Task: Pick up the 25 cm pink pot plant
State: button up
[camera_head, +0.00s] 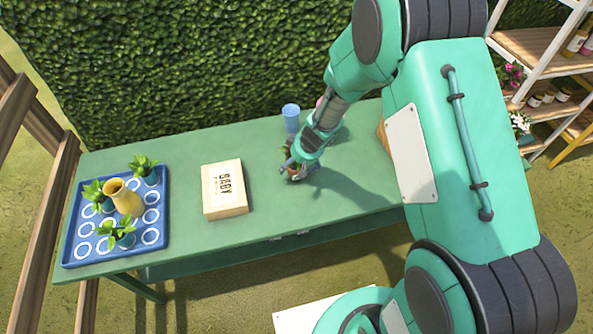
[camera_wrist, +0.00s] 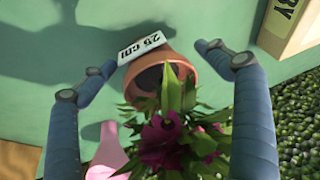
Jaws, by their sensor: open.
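The pink-flowered pot plant (camera_wrist: 165,128) shows in the wrist view, with a terracotta pot (camera_wrist: 182,65) and a white label reading "25 cm". Its magenta flowers and green leaves point towards the camera. My gripper (camera_wrist: 156,57) is open, with one blue-grey finger on each side of the pot. I cannot tell whether either fingertip touches it. In the head view my gripper (camera_head: 295,172) is low over the green table, and it hides most of the plant there.
A wooden box marked "BABY" (camera_head: 224,189) lies to the left. A blue cup (camera_head: 291,117) stands behind my gripper, and a pink object (camera_wrist: 108,153) is close by the plant.

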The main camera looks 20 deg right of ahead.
aim_at(298, 168)
dwell(0.4)
jog(key=c, duration=1.6)
jog(key=shift+r+p, duration=0.95)
jog(key=shift+r, duration=1.1)
jog(key=shift+s+f, duration=0.2)
jog(key=shift+s, duration=0.15)
jog(key=shift+s+b, duration=0.3)
jog(key=shift+s, duration=0.05)
jog(key=shift+s+d+r+b, duration=0.15)
jog(key=shift+s+r, duration=0.1)
jog(key=shift+s, duration=2.2)
jog(key=shift+s+d+r+b, duration=0.1)
jog(key=shift+s+r, duration=0.1)
jog(key=shift+s, duration=2.2)
jog(key=shift+s+d+r+b, duration=0.15)
jog(key=shift+s+r, duration=0.1)
jog(key=shift+s, duration=2.2)
jog(key=shift+a, duration=0.1)
